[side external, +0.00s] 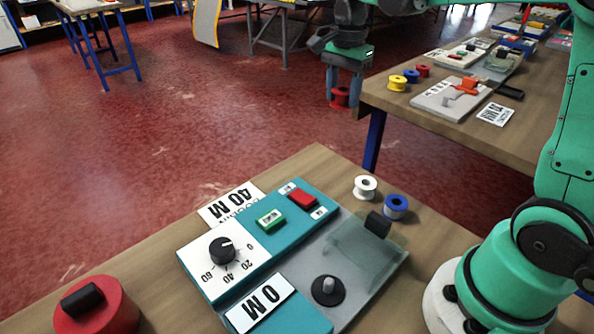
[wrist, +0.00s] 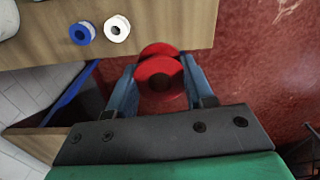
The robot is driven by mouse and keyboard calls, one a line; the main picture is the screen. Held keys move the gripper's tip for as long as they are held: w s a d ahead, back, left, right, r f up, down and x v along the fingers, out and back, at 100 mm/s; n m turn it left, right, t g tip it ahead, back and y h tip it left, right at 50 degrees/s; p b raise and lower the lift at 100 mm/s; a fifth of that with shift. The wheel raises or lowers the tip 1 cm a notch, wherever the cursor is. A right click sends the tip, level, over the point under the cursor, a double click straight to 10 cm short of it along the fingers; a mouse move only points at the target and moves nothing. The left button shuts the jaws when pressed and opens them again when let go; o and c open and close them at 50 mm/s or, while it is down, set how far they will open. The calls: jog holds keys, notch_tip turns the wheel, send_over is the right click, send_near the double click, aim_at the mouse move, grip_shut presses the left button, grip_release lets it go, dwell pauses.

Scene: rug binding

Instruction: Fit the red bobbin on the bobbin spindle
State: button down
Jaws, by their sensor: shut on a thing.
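The red bobbin (side external: 340,97) is held between the blue fingers of my gripper (side external: 343,88), high up and beyond the far edge of the near table. The likely bobbin spindle is a short grey peg on a black disc (side external: 327,290), upright on the grey plate of the teal machine (side external: 290,255). The spindle is well apart from my gripper and is not visible in the wrist view.
A white bobbin (side external: 365,187) and a blue bobbin (side external: 396,206) stand on the near table beside a clear cover with a black handle (side external: 378,224). A large red knob-like part (side external: 97,308) is at front left. Another bench (side external: 430,118) stands behind right.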

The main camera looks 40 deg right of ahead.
notch_tip(320, 180, up, 3)
send_near(330, 281)
jog(key=shift+f, duration=0.1)
jog(key=shift+f, duration=2.8)
jog(key=shift+f, duration=1.85)
